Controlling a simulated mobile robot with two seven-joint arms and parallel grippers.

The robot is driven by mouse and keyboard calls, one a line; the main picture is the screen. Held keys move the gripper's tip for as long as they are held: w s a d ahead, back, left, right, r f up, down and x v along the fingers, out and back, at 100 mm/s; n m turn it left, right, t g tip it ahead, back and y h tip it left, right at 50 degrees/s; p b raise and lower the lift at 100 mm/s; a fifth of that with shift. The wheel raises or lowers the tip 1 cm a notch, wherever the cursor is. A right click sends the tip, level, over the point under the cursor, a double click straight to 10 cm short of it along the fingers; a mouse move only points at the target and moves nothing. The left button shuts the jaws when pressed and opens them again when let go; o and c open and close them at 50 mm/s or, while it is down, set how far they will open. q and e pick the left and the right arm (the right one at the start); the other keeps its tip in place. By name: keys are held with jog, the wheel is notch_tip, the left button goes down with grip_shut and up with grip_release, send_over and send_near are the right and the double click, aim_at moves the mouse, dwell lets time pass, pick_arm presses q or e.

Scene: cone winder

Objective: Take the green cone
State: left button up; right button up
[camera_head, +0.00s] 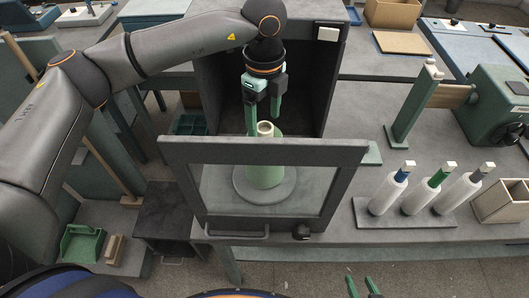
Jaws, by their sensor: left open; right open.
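The green cone (264,175) stands upright on a round grey disc (245,197), with a pale tip at its top. Its lower part shows through the framed window of a grey door panel (180,152) in front of it. My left gripper (263,122) reaches in from above and points down. Its green fingers are apart, just above or beside the cone's tip; I cannot tell whether they touch it. My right gripper (362,287) shows only as two green fingertips at the bottom edge, apart and empty, far from the cone.
A dark box-like housing (222,75) surrounds the cone's back and sides. A green machine (490,100) and an open box (500,207) stand further right.

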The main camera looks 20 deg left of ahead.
pick_arm(q)
jog(key=shift+f, duration=0.75)
grip_shut()
jog(key=shift+r, duration=0.1)
